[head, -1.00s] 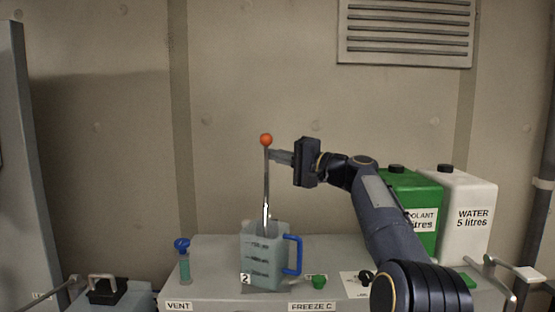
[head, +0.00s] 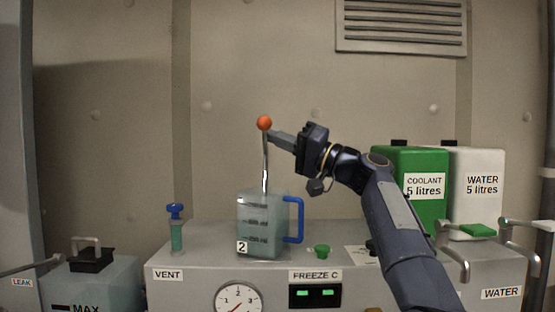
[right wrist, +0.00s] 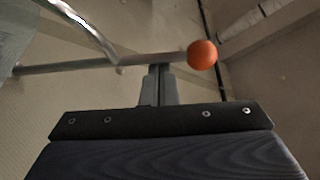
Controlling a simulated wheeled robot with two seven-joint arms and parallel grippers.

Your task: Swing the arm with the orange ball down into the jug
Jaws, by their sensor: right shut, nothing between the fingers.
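The orange ball (head: 264,122) tops a thin metal arm (head: 265,165), which stands nearly upright above the jug. The clear jug (head: 263,228) has a blue handle and a "2" label, and stands on the grey cabinet. The rod's lower end passes at the jug's rim; I cannot tell whether it is inside or behind. My right gripper (head: 273,138) is shut and empty, its fingertips against or very near the rod just below the ball. The right wrist view shows the shut fingertips (right wrist: 157,80) beside the rod (right wrist: 135,60), close to the ball (right wrist: 203,54). My left gripper is out of view.
A green coolant can (head: 425,195) and a white water can (head: 480,200) stand at the right. A blue-topped vent valve (head: 176,228) is left of the jug. A gauge (head: 238,300) and grey levers (head: 455,245) are on the cabinet.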

